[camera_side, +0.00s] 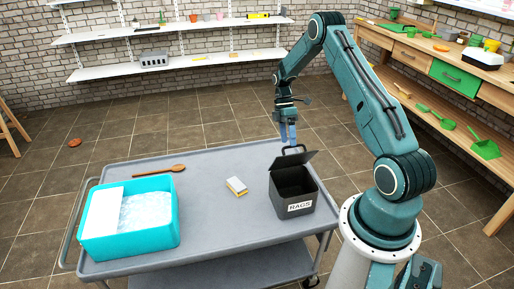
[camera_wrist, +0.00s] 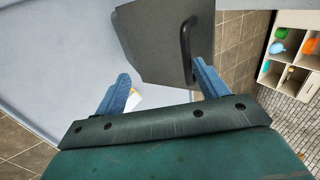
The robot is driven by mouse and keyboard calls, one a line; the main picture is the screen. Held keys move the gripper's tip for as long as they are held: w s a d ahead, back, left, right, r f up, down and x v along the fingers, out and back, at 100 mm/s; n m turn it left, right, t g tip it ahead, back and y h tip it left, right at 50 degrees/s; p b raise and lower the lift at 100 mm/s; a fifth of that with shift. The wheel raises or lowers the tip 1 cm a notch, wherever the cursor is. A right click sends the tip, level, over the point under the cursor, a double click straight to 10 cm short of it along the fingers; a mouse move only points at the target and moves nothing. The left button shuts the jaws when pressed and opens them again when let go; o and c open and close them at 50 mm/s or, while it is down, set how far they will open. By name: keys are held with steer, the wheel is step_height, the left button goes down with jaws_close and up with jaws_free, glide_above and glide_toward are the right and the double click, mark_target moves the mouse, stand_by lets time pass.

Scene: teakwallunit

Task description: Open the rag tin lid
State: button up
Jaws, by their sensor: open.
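The rag tin (camera_side: 291,194) is a dark box labelled RAGS on the right part of the grey cart. Its dark lid (camera_side: 291,163) stands raised and tilted at the back, and the tin's inside shows in the side view. The lid has a black loop handle, which shows in the wrist view (camera_wrist: 187,48) near the right finger. My gripper (camera_side: 287,133) is above and behind the lid, pointing down. In the wrist view my gripper (camera_wrist: 165,85) has its blue fingers wide apart, with the lid (camera_wrist: 160,40) just beyond them. Whether a finger touches the handle I cannot tell.
On the grey cart (camera_side: 215,215) are a turquoise tub (camera_side: 165,235) of suds at the left, a wooden spoon (camera_side: 158,171) and a yellow-and-white sponge (camera_side: 236,186). The cart's middle is mostly clear. Shelves and a workbench stand farther back.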

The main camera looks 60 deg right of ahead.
steer(key=shift+s+a+f, duration=0.25)
steer(key=shift+s+a, duration=0.55)
steer(key=c, duration=0.4)
steer(key=shift+s+a, duration=0.55)
steer(key=shift+c, duration=0.5)
steer(key=shift+s+a+f+t+h, duration=1.2)
steer(key=shift+s+a+f, duration=2.05)
steer(key=shift+f, duration=0.1)
step_height(320, 180, up, 13)
steer(key=w+d, duration=0.2)
steer(key=a+r+m+t, duration=0.1)
steer(key=a+r, duration=0.3)
steer(key=r, duration=0.2)
steer(key=w+a+r+m+t+h, duration=0.1)
steer(key=a+r+m, duration=0.1)
steer(key=a+r, duration=0.2)
steer(key=shift+r+h, duration=0.3)
steer(key=shift+r, duration=1)
steer(key=shift+w, duration=0.1)
